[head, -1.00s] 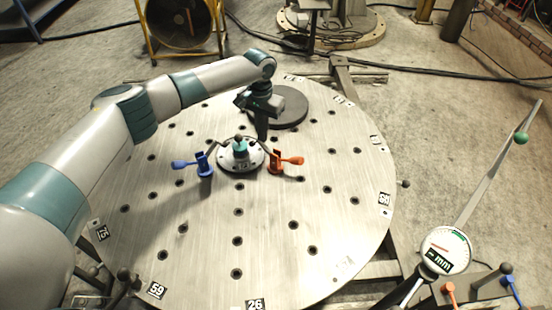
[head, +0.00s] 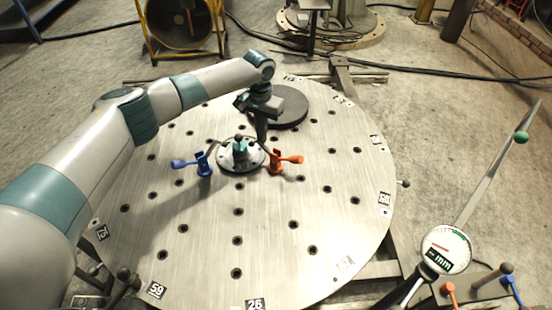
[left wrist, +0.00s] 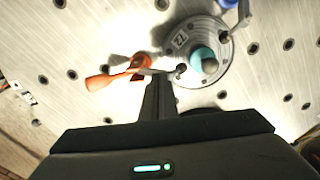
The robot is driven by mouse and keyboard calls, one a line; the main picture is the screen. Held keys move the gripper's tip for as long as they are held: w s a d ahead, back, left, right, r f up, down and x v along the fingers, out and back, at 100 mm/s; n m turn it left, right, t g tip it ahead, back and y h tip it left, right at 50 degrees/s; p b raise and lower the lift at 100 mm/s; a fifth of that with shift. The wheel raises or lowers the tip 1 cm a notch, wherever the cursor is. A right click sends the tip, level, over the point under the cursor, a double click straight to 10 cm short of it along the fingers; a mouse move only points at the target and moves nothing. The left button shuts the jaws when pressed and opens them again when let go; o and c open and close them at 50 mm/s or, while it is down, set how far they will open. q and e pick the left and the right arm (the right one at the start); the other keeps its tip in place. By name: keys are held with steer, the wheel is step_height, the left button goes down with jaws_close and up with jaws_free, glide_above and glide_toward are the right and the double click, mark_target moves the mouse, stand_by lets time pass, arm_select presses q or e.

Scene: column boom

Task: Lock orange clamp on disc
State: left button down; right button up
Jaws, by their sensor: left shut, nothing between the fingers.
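The orange clamp (head: 281,160) stands on the large round plate (head: 300,205), right of a small grey disc (head: 228,163) with a teal knob on top. In the left wrist view the orange clamp (left wrist: 112,76) has its handle pointing left, and its thin arm reaches a dark tip near the rim of the disc (left wrist: 181,42). Whether the tip presses on the disc I cannot tell. My left gripper (head: 262,140) is shut and empty, pointing down beside the clamp's arm; its fingers also show in the left wrist view (left wrist: 159,85). Contact is unclear. My right gripper is not in view.
A blue clamp (head: 196,163) stands left of the disc. A dark round pad (head: 288,105) lies behind my left gripper. A dial gauge (head: 446,250) with a long pointed bar stands at the lower right. The plate's front area is clear.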

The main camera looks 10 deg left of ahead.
arm_select(q)
steer(key=shift+a+f, duration=0.1)
steer(key=shift+f, duration=0.9)
steer(key=shift+f+b, duration=0.1)
steer(key=shift+b, duration=0.2)
steer(key=shift+a+f, duration=0.15)
steer(key=shift+f, duration=0.25)
steer(key=shift+r, duration=0.2)
step_height(320, 180, up, 7)
steer(key=p, duration=0.7)
steer(key=shift+f, duration=0.1)
